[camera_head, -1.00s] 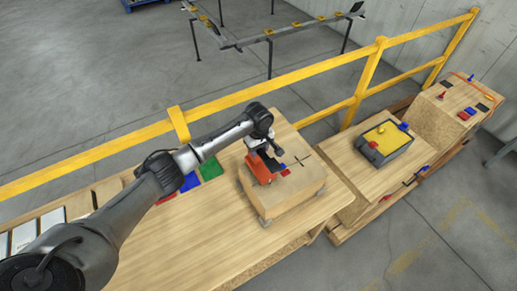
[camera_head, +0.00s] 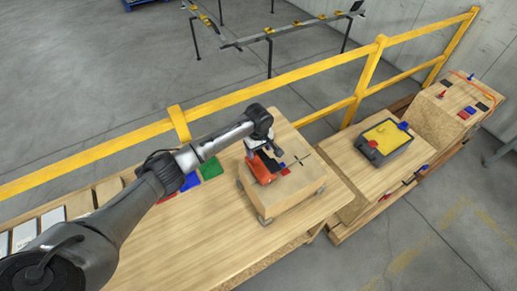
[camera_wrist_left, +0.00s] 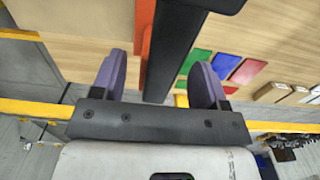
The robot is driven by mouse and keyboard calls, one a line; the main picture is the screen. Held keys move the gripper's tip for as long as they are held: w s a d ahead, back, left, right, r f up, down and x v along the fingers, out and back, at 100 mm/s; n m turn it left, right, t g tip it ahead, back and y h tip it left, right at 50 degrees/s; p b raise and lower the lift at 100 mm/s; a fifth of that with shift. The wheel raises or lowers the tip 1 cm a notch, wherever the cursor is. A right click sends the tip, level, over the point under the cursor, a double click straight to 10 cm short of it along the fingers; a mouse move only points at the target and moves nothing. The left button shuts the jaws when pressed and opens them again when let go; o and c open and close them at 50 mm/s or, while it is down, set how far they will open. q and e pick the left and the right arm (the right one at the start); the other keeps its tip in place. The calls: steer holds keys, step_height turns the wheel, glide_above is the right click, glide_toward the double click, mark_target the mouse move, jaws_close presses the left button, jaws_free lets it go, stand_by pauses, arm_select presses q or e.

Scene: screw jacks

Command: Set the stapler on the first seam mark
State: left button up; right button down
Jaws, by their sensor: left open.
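The stapler (camera_head: 262,173), orange with a dark part, lies on top of the wooden box (camera_head: 290,195). In the left wrist view a long black bar with an orange strip (camera_wrist_left: 147,40), which looks like the stapler, runs between my fingers. My left gripper (camera_head: 266,154) is open at the stapler, with a finger apart on either side of the bar in the wrist view. Contact cannot be told. Dark crossing lines (camera_head: 303,160) mark the box top to the right of the stapler. Which mark is the first seam mark is unclear. My right gripper is not in view.
Green (camera_head: 210,168) and blue (camera_head: 190,182) flat pieces lie left of the box. A yellow rail (camera_head: 240,92) runs behind the bench. A grey tray with a yellow inside (camera_head: 385,136) stands to the right. The bench front is clear.

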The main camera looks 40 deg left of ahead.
arm_select(q)
step_height(320, 180, up, 12)
steer(key=b, duration=0.1)
steer(key=shift+r, duration=0.15)
stand_by(0.4)
